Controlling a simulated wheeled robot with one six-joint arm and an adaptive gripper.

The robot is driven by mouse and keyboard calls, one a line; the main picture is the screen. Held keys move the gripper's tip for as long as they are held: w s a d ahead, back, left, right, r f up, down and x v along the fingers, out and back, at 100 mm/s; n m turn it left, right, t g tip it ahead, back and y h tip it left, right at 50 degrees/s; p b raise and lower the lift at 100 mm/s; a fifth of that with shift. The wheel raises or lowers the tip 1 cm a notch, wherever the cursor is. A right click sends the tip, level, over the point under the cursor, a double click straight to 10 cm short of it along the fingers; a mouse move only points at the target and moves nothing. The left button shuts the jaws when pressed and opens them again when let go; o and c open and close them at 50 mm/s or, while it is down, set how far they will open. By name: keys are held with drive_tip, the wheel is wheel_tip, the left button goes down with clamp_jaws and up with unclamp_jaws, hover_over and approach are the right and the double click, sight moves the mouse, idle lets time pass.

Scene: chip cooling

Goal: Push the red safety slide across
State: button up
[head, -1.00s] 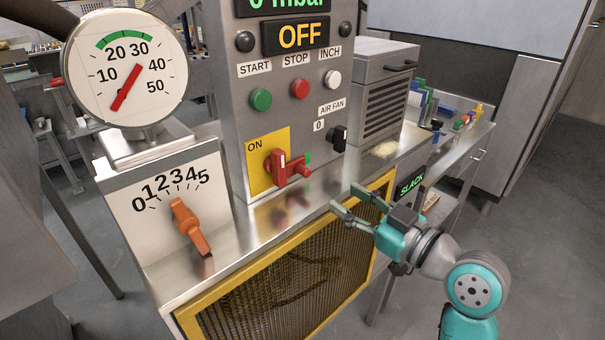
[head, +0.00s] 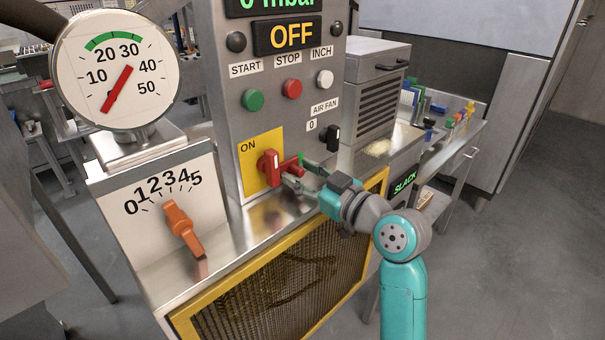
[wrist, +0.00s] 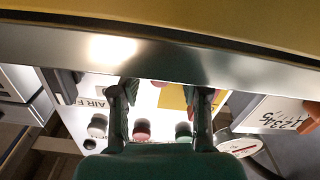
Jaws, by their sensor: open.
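The red safety slide (head: 270,168) is on the yellow plate (head: 249,155) marked ON, low on the grey panel. Its red bar reaches right past the plate's edge, with a small green patch just beyond. My gripper (head: 297,173) is open at the slide's right end, its fingers pointing left toward the panel. Whether a finger touches the slide cannot be told. In the wrist view the two fingers of my gripper (wrist: 160,100) stand wide apart. A bit of red, likely the slide, shows beside the right finger, mostly hidden. The yellow plate (wrist: 172,97) shows between the fingers.
Above are the green START (head: 253,100), red STOP (head: 292,89) and white INCH (head: 325,79) buttons. The black air fan knob (head: 331,137) is close above my gripper. A steel ledge and yellow-framed mesh guard (head: 300,275) lie below. An orange lever (head: 183,228) stands left.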

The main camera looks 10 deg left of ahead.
clamp_jaws()
drive_tip(key=shift+s+a, duration=0.6)
drive_tip(key=shift+s, duration=0.1)
unclamp_jaws()
